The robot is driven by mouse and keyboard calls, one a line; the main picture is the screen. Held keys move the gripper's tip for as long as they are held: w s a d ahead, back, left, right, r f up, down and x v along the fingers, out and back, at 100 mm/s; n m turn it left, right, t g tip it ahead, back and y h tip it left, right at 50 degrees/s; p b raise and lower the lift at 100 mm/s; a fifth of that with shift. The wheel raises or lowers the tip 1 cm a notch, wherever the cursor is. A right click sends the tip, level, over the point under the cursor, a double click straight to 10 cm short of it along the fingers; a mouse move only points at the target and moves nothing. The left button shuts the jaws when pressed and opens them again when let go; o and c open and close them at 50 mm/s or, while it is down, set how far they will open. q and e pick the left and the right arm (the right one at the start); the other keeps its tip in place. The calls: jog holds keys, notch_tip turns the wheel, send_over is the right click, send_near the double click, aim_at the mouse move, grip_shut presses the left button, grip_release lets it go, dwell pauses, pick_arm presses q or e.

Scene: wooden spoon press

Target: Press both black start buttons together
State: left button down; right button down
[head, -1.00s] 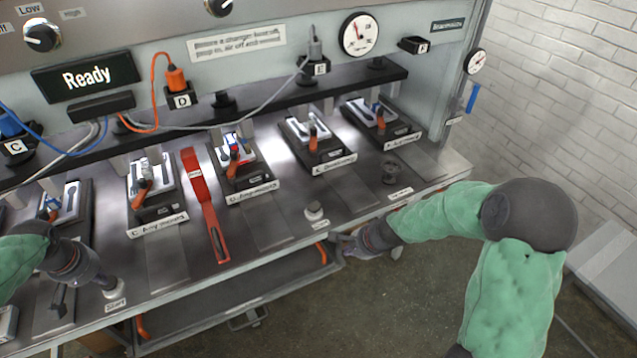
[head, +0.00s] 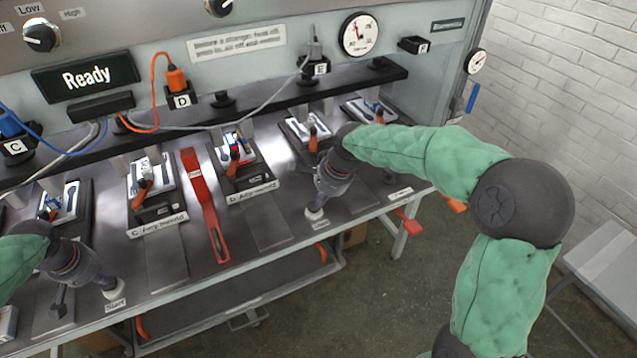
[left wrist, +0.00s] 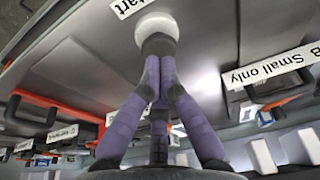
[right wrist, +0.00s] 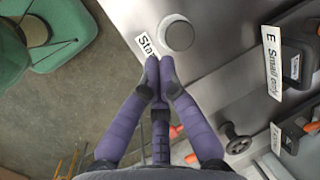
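The left start button (left wrist: 158,44) has a dark cap on a white round base beside a "Start" label. My left gripper (left wrist: 158,68) is shut and empty, its tips at the cap; I cannot tell whether they press it. In the head view this gripper (head: 106,285) mostly covers the button. The right start button (right wrist: 177,34) shows a grey-black cap on a pale base beside its label. My right gripper (right wrist: 159,76) is shut and empty, its tips appearing beside the button, apart from it in the picture. In the head view it (head: 319,203) points down over the button's white base (head: 314,213).
Several toggle clamps on labelled plates line the bench below a dark rail. The display (head: 86,77) reads "Ready". The bench's front edge runs close by both buttons. A handwheel (right wrist: 237,139) sits near the right gripper.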

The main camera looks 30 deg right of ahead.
aim_at(316, 209)
notch_tip(316, 209, up, 4)
jog(key=w+h, duration=0.2)
jog(key=shift+m, duration=0.3)
jog(key=x, duration=0.7)
jog(key=shift+s+f, duration=0.15)
jog(key=shift+f, duration=0.15)
pick_arm(q)
jog(key=shift+f, duration=0.15)
jog(key=shift+s+x, duration=0.25)
jog(key=shift+x, duration=0.75)
jog(key=shift+f, duration=0.1)
jog(key=shift+s, duration=0.1)
pick_arm(e)
jog(key=shift+f, duration=1.2)
jog(key=shift+s+a, duration=0.1)
